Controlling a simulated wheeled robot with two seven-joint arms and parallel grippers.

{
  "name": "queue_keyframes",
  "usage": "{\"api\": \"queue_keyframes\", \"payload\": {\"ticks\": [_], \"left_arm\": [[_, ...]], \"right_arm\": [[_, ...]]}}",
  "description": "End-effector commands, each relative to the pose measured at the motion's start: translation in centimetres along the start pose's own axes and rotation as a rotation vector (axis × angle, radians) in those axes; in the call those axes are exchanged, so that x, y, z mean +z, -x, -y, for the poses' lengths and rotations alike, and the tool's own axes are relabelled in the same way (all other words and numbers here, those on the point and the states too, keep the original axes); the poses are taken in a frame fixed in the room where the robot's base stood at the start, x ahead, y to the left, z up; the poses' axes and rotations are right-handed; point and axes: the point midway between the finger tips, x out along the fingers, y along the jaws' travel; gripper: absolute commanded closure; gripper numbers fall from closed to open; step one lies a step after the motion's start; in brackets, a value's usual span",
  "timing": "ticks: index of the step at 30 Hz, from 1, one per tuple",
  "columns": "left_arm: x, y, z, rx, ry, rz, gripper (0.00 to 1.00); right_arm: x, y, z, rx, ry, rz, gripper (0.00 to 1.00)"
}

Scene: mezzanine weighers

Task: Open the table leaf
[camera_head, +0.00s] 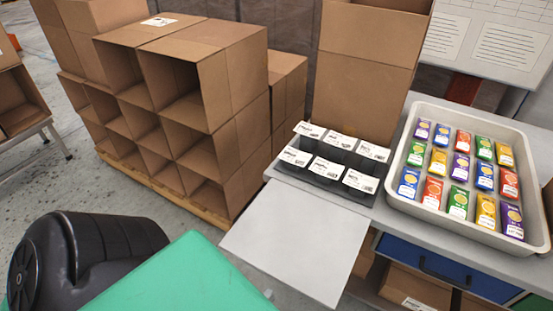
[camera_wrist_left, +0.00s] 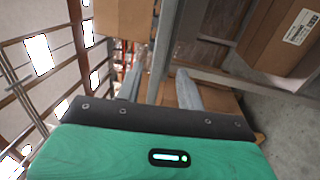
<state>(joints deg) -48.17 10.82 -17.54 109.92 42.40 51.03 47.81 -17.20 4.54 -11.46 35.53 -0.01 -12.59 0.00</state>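The table leaf (camera_head: 295,240) is a plain pale grey panel joined to the left end of the grey worktop. It reaches out toward the lower left of the head view and looks roughly level with the top. Nothing lies on it. My left arm's green body comes in at the lower left, close to the leaf's near corner. In the left wrist view my left gripper (camera_wrist_left: 160,90) has its two grey fingers apart, with nothing seen held between them. Its fingertips do not show in the head view. My right gripper is in neither view.
A black tray of labelled boxes (camera_head: 335,160) stands on the worktop beside the leaf. A pale tray (camera_head: 397,198) with several coloured packets is to the right. Stacked open cartons (camera_head: 190,110) stand behind at left. A blue drawer (camera_head: 445,268) is under the worktop.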

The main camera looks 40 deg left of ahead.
Motion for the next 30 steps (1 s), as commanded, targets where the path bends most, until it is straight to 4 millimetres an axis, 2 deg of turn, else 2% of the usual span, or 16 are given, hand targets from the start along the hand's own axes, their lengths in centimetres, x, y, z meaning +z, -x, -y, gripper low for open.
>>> {"api": "queue_keyframes", "payload": {"ticks": [3,9,27,30], "left_arm": [[0.0,1.9,0.2,0.000,-0.002,0.000,0.62],[0.0,3.4,-0.1,0.003,0.000,-0.001,0.62],[0.0,3.5,-0.1,0.003,0.000,-0.001,0.62],[0.2,3.5,0.6,-0.007,-0.020,0.013,0.62]], "right_arm": [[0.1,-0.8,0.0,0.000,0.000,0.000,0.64],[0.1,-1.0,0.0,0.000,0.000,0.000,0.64],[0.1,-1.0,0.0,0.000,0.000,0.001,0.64],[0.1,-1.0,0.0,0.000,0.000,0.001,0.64]]}}
